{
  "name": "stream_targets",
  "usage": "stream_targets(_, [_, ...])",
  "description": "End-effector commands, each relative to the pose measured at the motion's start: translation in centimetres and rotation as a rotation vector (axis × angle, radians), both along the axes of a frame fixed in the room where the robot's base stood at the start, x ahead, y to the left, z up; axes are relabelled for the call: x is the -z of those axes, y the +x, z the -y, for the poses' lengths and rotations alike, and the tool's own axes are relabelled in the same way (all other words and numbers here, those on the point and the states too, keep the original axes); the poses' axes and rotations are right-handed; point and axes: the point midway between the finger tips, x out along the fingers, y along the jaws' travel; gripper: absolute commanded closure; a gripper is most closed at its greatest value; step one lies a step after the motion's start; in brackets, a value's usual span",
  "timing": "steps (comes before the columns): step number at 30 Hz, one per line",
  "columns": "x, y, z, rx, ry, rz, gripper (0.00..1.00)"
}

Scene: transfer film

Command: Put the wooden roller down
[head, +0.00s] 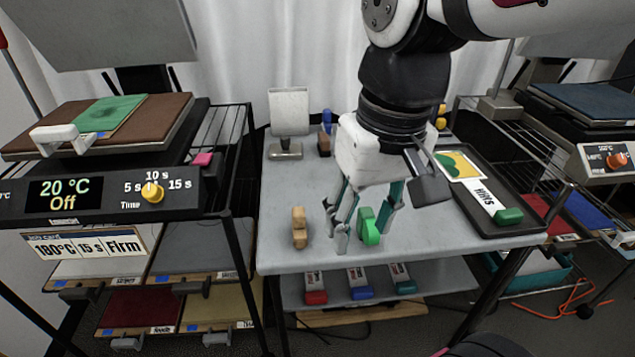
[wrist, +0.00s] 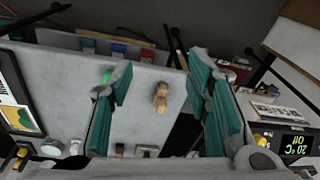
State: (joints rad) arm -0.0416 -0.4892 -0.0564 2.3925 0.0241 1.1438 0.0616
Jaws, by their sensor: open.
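The small tan wooden roller (head: 299,228) stands on the grey table near its front left in the head view. In the wrist view the wooden roller (wrist: 160,97) shows in the gap between the fingers, apart from both. My gripper (head: 365,232) is open and empty, its fingers pointing down to the right of the roller in the head view. Its two green-padded fingers (wrist: 161,62) are spread wide in the wrist view. A green-handled object (head: 370,228) is by the fingers in the head view, partly hidden by them.
A dark tray (head: 530,226) with a picture and a green-ended tool lies on the table's right. A white-headed stand (head: 289,115) is at the back left. A heat press (head: 100,190) reading 20 °C Off stands left. The table's front left is mostly clear.

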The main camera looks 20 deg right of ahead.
Motion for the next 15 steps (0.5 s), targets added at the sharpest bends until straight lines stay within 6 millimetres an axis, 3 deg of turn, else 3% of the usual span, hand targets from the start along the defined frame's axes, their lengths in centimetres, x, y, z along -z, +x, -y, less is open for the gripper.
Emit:
stream_targets(3, [0.3,-4.0,0.1,-0.032,-0.019,0.024,0.55])
stream_targets(6, [0.9,-6.2,0.1,-0.053,-0.036,0.034,0.55])
stream_targets(10, [1.4,-7.8,0.2,-0.067,-0.050,0.041,0.55])
stream_targets(15, [1.6,-8.3,0.2,-0.072,-0.053,0.040,0.55])
